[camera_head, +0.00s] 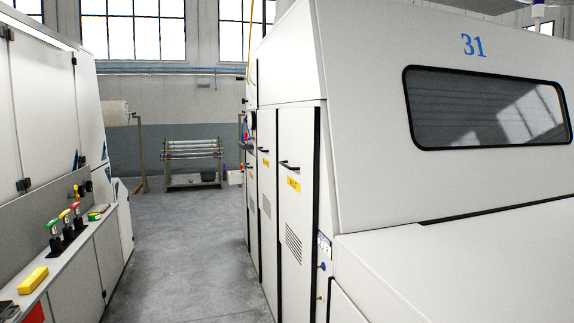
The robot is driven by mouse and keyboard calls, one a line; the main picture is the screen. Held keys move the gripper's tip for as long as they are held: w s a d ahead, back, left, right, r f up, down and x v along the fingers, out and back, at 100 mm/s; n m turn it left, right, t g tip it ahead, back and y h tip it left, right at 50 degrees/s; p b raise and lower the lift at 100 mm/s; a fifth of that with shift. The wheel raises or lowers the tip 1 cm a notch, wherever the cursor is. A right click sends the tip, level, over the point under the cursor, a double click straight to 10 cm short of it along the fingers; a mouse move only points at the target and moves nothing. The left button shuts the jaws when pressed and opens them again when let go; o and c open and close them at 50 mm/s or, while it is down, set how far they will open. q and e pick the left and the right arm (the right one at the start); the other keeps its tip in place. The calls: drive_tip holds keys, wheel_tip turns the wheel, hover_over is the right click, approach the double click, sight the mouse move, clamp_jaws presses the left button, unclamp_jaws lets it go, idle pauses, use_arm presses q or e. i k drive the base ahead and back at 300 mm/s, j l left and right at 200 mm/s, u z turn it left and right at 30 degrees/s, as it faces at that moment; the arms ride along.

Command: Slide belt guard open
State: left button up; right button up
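A tall white panel (296,216) stands upright in the end of the machine numbered 31, to the right of the aisle. It has a black handle (290,167), a yellow label (293,184) and vent slots. The label's text is too small to read surely, so I cannot tell for certain that this panel is the belt guard. A similar narrower panel (266,165) with a yellow label stands just beyond it. Both look closed. Neither of my grippers shows in the head view.
The grey floor aisle (190,255) is clear. A ledge on the left machine holds a yellow box (33,280), several colored-top tools (66,228) and a green roll (95,216). A rack of rods (192,160) stands at the far end. The machine (450,205) fills the right.

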sight(296, 126)
drive_tip(key=i+j+z, duration=0.15)
drive_tip(key=i+j, duration=0.45)
drive_tip(key=i+j+z, duration=0.15)
drive_tip(key=i+j, duration=0.5)
drive_tip(key=i+j+z, duration=0.15)
drive_tip(key=i+j, duration=0.4)
drive_tip(key=j, duration=0.25)
